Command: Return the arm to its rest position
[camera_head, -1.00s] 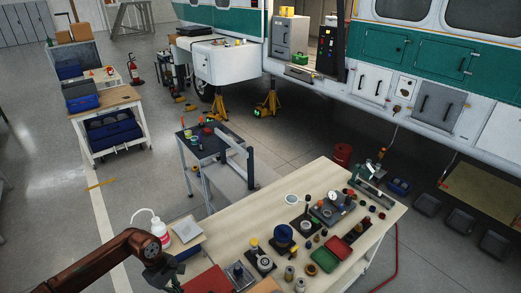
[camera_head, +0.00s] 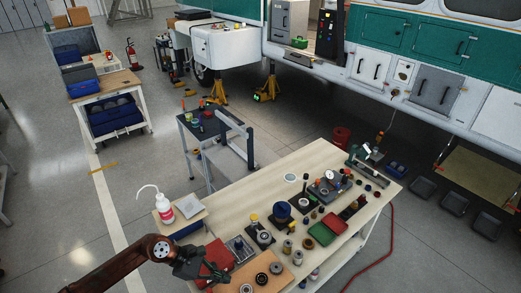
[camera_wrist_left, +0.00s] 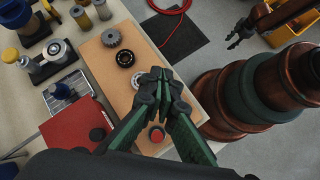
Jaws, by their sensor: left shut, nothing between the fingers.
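My left arm (camera_head: 115,262) comes in from the lower left in the head view. My left gripper (camera_head: 222,275) is at the near left end of the wooden bench, by a red mat or tray and a tan board. In the left wrist view my left gripper (camera_wrist_left: 158,76) has its green-and-black fingers together, with nothing between them. It is seen in front of the tan board (camera_wrist_left: 118,82), which carries dark round parts and a red button. My right gripper (camera_wrist_left: 238,40) is small at the upper right of the wrist view; its jaw gap is unclear.
The bench (camera_head: 240,205) holds many small parts, a red tray (camera_head: 335,222) and a green tray (camera_head: 321,234). A white bottle (camera_head: 164,208) stands at its left end. A grey cart (camera_head: 186,128) stands behind. Open floor (camera_head: 60,215) lies left. A red hose (camera_head: 388,240) runs on the right.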

